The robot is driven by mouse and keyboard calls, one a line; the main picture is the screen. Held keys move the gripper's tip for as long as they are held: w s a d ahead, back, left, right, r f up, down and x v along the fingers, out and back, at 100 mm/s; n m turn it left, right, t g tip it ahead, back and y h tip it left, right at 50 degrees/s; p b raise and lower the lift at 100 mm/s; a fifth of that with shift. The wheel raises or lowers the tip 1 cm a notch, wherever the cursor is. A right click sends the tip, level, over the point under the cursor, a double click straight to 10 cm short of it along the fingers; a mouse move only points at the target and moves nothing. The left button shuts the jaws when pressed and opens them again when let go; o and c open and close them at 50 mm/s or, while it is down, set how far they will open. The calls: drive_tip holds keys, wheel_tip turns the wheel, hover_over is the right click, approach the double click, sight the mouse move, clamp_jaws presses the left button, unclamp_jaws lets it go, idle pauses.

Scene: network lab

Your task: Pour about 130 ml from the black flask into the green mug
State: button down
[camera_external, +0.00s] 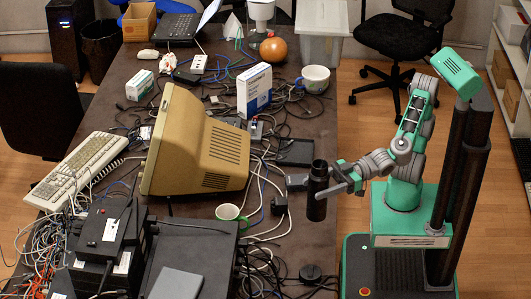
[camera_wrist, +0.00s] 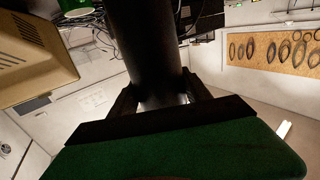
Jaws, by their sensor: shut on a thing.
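The black flask (camera_external: 317,190) is upright in my gripper (camera_external: 325,184), at the right edge of the dark table. My gripper is shut around the flask's body. In the wrist view the dark flask (camera_wrist: 137,50) fills the upper middle, between the fingers of my gripper (camera_wrist: 160,95). The green mug (camera_external: 231,214), green outside with a pale inside, stands on the table to the left of the flask and a little lower in the picture. The two are apart. The contents of the mug and flask cannot be made out.
A beige monitor (camera_external: 200,145) stands left of the flask, behind the mug. Cables and a small black adapter (camera_external: 279,205) lie between mug and flask. A black box (camera_external: 190,250) is close in front of the mug. A white mug (camera_external: 314,78) stands farther back.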

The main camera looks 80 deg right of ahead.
drive_tip(key=w+d+r+m+t+h+b, duration=0.1)
drive_tip(key=w+d+m+h+b, duration=0.3)
drive_tip(key=w, duration=1)
drive_tip(key=w+d+r+m+t+h+b, duration=0.1)
drive_tip(key=w+d+r+m+h+b, duration=0.1)
drive_tip(key=w+d+m+h+b, duration=0.3)
drive_tip(key=w+d+h, duration=0.4)
drive_tip(key=w+d, duration=0.2)
drive_tip(key=w, duration=0.4)
drive_tip(key=shift+r+t+h, duration=0.3)
drive_tip(key=shift+r, duration=0.05)
drive_tip(key=shift+a+r+n+p, duration=0.15)
drive_tip(key=shift+n+p, duration=0.3)
drive_tip(key=shift+n, duration=0.05)
wheel_tip(320, 180, down, 7)
drive_tip(key=n+t+y+p, duration=0.3)
drive_tip(key=n+p, duration=0.9)
drive_tip(key=n, duration=0.4)
drive_tip(key=shift+a+r, duration=0.2)
drive_tip(key=shift+a, duration=0.15)
